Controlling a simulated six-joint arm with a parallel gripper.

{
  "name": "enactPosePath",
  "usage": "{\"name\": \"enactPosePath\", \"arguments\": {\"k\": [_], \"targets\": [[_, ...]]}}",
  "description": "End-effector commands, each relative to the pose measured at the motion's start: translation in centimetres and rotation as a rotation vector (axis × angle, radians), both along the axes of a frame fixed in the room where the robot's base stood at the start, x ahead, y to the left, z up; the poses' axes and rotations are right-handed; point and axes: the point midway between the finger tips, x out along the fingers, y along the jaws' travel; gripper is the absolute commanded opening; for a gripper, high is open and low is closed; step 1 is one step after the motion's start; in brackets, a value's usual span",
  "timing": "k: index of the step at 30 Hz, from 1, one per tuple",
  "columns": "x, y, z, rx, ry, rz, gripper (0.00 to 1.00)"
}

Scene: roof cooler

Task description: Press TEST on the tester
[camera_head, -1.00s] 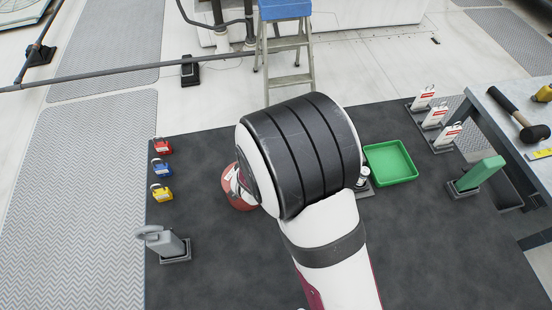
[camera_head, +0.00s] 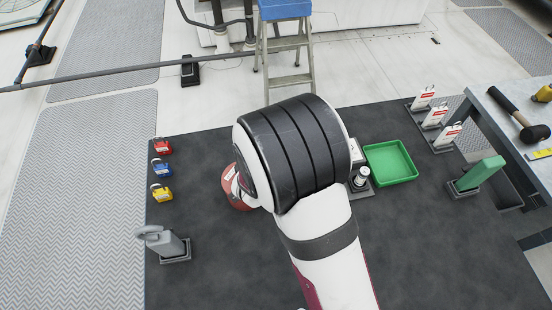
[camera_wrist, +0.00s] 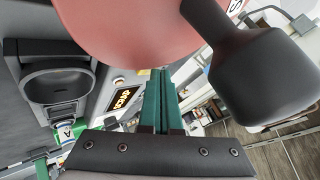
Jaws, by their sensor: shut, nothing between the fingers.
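In the wrist view, my gripper (camera_wrist: 158,102) has two green fingers close together, shut with nothing visible between them. Just left of the fingers is a light panel with a dark display showing orange characters (camera_wrist: 125,98), which looks like the tester. I cannot make out a TEST button; the fingers and a large red rounded shape cover part of the area. I cannot tell whether the fingertips touch the panel. In the head view, my arm hides the gripper.
In the head view, a small cylinder (camera_head: 362,177) on a grey base stands beside my arm, left of a green tray (camera_head: 403,162). Red, blue and yellow padlocks (camera_head: 161,171), a grey holder (camera_head: 170,246) and a green device (camera_head: 481,174) stand around. The front mat (camera_head: 430,255) is clear.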

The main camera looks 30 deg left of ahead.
Motion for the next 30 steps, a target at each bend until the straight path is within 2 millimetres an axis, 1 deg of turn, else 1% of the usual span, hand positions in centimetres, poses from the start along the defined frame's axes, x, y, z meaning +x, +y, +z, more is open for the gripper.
{"name": "enactPosePath", "arguments": {"k": [12,20,23,30], "targets": [[0.0,0.0,-0.5,0.001,0.0,-0.001,0.0],[0.0,0.0,-0.5,0.001,0.0,-0.001,0.0],[0.0,0.0,-0.2,0.001,0.0,-0.001,0.0],[0.0,0.0,1.1,0.001,-0.001,-0.001,0.0]]}}
